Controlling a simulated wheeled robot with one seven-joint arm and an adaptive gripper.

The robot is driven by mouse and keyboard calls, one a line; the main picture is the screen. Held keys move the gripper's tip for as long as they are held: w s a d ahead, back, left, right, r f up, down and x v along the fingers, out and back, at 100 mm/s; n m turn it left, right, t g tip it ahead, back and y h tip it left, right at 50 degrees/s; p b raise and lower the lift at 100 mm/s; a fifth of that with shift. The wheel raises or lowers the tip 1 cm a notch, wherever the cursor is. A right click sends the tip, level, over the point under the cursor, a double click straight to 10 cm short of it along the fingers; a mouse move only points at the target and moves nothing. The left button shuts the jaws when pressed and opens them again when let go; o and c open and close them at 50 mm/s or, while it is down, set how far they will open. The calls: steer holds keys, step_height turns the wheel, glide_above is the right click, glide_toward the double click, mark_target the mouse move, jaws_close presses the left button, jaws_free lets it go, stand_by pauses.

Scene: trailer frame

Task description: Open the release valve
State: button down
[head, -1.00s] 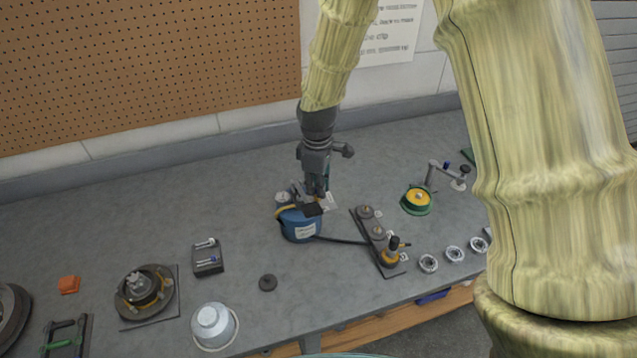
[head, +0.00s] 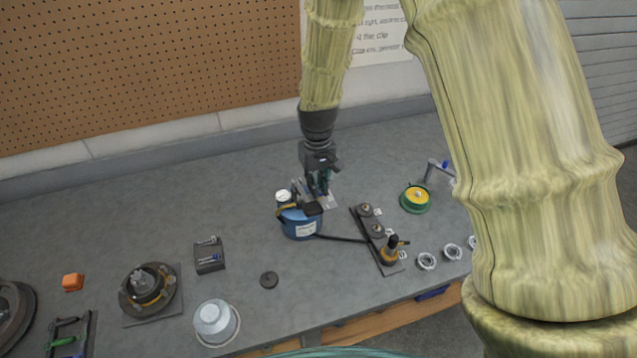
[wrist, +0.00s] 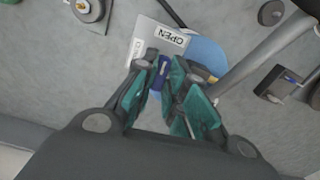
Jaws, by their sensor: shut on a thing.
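The blue tank (head: 299,226) stands on the workbench, with a black top part, a white gauge (head: 283,196) and a dark hose at its right. It also shows in part in the wrist view (wrist: 208,52). Behind it lies a pale label plate (head: 331,199); in the wrist view a label reads OPEN (wrist: 173,37). My gripper (head: 319,189) is just behind the tank, pointing down. In the wrist view its teal-padded fingers (wrist: 160,80) close on a small dark blue handle (wrist: 161,70), apparently the release valve's, beside the OPEN label. The valve's body is mostly hidden.
A dark plate (head: 378,240) with round fittings stands right of the tank. A green and yellow disc (head: 416,197) with a crank arm is farther right.

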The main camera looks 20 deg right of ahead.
steer(key=shift+f+m, duration=0.1)
steer(key=shift+m, duration=0.4)
steer(key=c, duration=1.5)
jaws_free()
steer(key=shift+o, duration=0.2)
step_height(320, 180, up, 12)
